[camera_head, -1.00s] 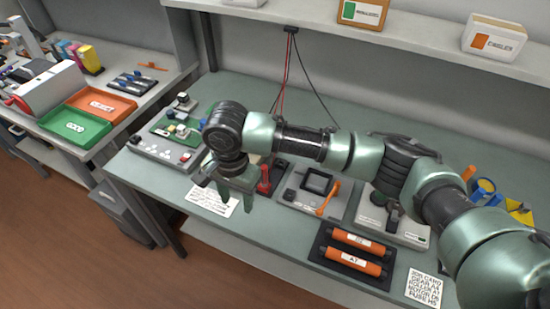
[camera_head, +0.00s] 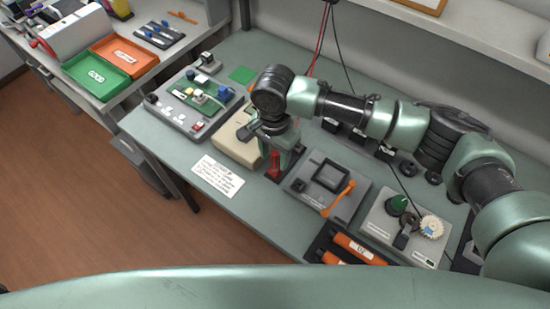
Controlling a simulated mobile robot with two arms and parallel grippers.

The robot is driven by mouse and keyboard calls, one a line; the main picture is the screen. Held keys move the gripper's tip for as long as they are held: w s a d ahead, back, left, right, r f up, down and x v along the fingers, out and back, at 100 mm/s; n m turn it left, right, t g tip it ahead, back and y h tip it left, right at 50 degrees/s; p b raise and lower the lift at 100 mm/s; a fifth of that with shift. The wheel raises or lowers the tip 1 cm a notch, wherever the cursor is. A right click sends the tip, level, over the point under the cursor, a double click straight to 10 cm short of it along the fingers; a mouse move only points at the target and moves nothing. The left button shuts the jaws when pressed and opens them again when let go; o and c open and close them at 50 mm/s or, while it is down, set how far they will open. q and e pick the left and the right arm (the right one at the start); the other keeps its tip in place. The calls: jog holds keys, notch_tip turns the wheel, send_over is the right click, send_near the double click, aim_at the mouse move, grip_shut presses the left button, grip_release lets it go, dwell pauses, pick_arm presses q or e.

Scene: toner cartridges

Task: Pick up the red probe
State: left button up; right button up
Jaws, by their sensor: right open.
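The red probe (camera_head: 275,163) stands upright in a dark holder on the green workbench (camera_head: 285,225), between a beige box and a grey device. My right gripper (camera_head: 278,152) points down at the probe, its fingers open. The fingers are beside or just above the probe's top, and partly cover it. I cannot tell whether they touch it. The probe's lower part shows below the fingers. My left gripper is not in view.
A beige box (camera_head: 234,146) is left of the probe; a grey device with an orange handle (camera_head: 338,200) is right. A board fixture (camera_head: 190,102), a white note card (camera_head: 217,175) and orange rollers (camera_head: 350,246) lie around. Red and black wires hang behind.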

aim_at(275, 161)
notch_tip(275, 161, down, 2)
jog(key=shift+w+d+f, duration=0.1)
jog(key=shift+f, duration=0.5)
grip_shut()
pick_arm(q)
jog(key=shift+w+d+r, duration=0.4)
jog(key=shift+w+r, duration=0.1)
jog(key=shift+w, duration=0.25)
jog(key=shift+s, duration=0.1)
